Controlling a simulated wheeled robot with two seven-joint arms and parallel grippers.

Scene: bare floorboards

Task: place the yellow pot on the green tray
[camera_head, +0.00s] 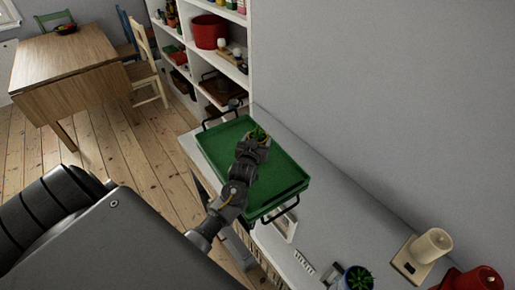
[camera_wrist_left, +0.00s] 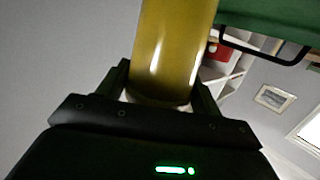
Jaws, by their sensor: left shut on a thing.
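The green tray (camera_head: 283,176) with black handles lies on a white surface along the wall in the head view. Its green edge (camera_wrist_left: 262,17) also shows at the top right of the left wrist view. My left gripper (camera_head: 252,148) is over the tray in the head view, shut on the yellow pot (camera_wrist_left: 172,50). The pot fills the space between the fingers in the wrist view. In the head view the gripper mostly hides the pot, and a green plant (camera_head: 258,133) shows at its top. I cannot tell whether the pot touches the tray. My right gripper is out of view.
A blue pot with a plant (camera_head: 357,279), a cream object (camera_head: 424,251) and red objects (camera_head: 474,280) stand at the lower right. A white shelf unit (camera_head: 228,12) with a red pot (camera_head: 208,32) is behind the tray. A wooden table (camera_head: 62,62) stands at the far left.

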